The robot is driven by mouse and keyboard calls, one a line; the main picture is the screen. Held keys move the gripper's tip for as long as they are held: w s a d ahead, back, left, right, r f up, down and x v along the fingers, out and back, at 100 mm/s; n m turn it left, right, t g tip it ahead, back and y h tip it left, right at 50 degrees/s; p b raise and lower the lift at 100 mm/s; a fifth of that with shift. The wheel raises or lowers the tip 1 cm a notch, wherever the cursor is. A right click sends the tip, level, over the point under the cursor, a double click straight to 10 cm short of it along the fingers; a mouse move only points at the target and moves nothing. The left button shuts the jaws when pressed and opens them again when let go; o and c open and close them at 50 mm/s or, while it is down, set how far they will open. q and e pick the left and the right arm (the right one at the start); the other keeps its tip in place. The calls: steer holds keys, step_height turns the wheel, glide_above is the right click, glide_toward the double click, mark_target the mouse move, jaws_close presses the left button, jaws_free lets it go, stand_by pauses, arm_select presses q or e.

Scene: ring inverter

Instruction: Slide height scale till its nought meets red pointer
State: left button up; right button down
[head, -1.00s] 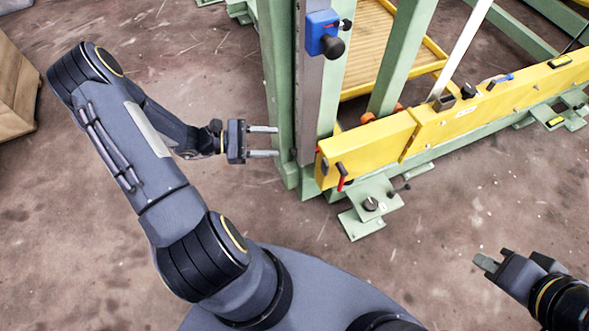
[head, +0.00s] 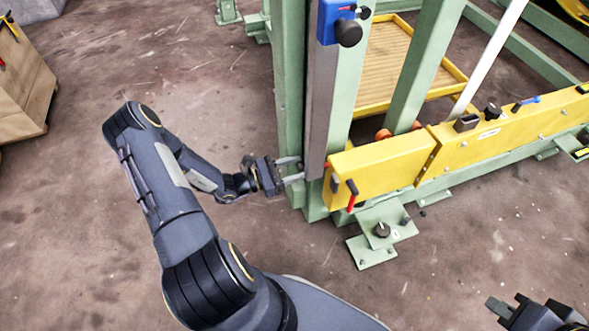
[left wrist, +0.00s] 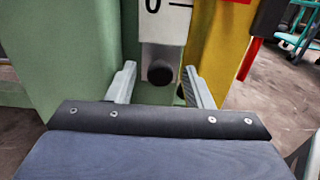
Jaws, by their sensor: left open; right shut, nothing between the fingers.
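The height scale (head: 321,105) is a tall grey strip on the green post in the head view. In the left wrist view its white lower end (left wrist: 164,28) shows a 0 and a short black mark at the top edge. A black knob (left wrist: 160,72) sits below the 0. A red patch, seemingly the pointer (left wrist: 240,1), is cut off at the top on the yellow beam, right of the scale. My left gripper (head: 299,168) is open at the scale's foot; its fingers stand either side of the knob, apart from it. My right gripper (head: 503,305) is shut and empty.
The yellow beam (head: 385,165) carries a red-handled lever (head: 352,194) close to the right of my left gripper. A blue clamp with a black knob (head: 349,33) sits higher on the post. A wooden crate (head: 25,90) stands far left. Floor between is clear.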

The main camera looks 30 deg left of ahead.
arm_select(q)
steer(key=shift+c, duration=0.4)
jaws_close()
steer(key=shift+r+p, duration=0.75)
steer(key=shift+p, duration=0.05)
steer(key=shift+o, duration=0.4)
jaws_free()
steer(key=p+v, duration=0.1)
steer(key=v, duration=0.6)
steer(key=shift+s+a, duration=0.25)
